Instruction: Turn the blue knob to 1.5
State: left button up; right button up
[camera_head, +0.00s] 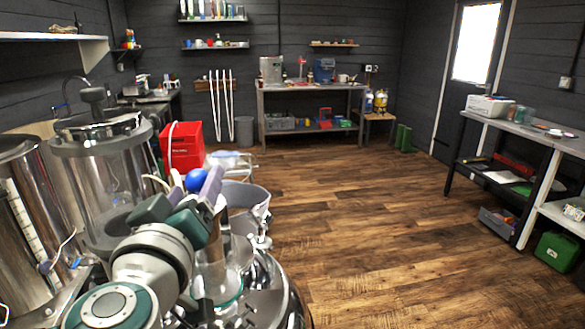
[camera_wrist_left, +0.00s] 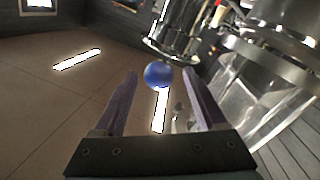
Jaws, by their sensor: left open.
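The blue knob (camera_head: 196,180) is a small round ball at the lower left of the head view, among the steel vessels. It also shows in the left wrist view (camera_wrist_left: 158,75), at the middle between my two fingertips. My left gripper (camera_head: 194,187) is open, with one finger on each side of the knob and gaps showing on both sides. I cannot tell how far the knob sits ahead of the fingertips. The knob's scale and setting cannot be read. My right gripper is not in view.
A clear cylinder with a steel lid (camera_head: 97,130) and a steel vessel (camera_head: 25,215) stand close on the left. A red crate (camera_head: 184,147) and a grey bucket (camera_head: 245,197) are just behind. Workbenches stand at the back and right. The wooden floor (camera_head: 370,230) is clear.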

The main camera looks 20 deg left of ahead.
aim_at(203, 173)
pick_arm(q)
jog(key=x, duration=0.5)
jog(key=shift+w+b, duration=0.2)
jog(key=shift+b, duration=0.15)
grip_shut()
